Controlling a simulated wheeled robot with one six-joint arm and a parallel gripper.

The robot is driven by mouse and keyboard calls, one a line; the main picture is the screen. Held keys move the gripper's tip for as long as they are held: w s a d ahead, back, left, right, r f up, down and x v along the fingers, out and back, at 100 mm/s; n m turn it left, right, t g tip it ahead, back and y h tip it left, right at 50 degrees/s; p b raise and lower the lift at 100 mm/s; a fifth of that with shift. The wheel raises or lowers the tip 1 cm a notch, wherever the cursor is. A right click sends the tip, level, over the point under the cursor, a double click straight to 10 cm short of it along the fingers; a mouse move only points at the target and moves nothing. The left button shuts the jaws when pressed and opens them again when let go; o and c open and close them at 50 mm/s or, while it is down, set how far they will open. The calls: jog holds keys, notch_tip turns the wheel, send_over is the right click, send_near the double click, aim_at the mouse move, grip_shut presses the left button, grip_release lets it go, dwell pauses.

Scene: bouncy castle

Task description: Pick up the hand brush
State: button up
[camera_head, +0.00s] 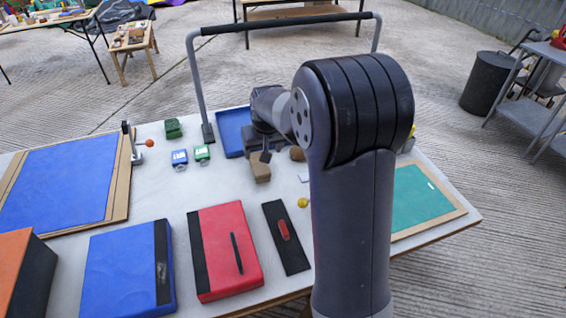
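I cannot make out for certain which thing is the hand brush. A small tan-brown block (260,171) lies on the table just below my gripper and may be it. A rounder brown piece (297,154) shows to its right, partly behind my arm. My gripper (265,156) is a dark shape pointing down over the table, right by the tan block. Its fingers are small and partly hidden, so I cannot tell whether they are open, shut or touching the block. My upright arm hides part of the table to the right.
A blue tray (231,145) and the tall handle frame (197,85) stand at the back. Red (223,270) and blue (118,275) cases, a black strip (285,252) and a yellow ball (303,202) lie nearer. A green board (420,197) is at right. Bare tabletop shows left of the tan block.

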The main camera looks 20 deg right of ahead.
aim_at(259, 163)
jog(key=x, duration=0.5)
jog(key=shift+w+d+f, duration=0.1)
jog(key=shift+w+f, duration=0.1)
jog(key=shift+w, duration=0.1)
jog(key=x, duration=0.4)
jog(key=shift+w+a+f, duration=0.1)
jog(key=shift+w+a, duration=0.15)
jog(key=shift+a, duration=0.15)
jog(key=shift+w+f, duration=0.25)
jog(key=shift+f, duration=0.3)
jog(key=shift+f, duration=0.2)
jog(key=c, duration=1.2)
notch_tip(259, 163, up, 11)
jog(key=shift+f, duration=0.25)
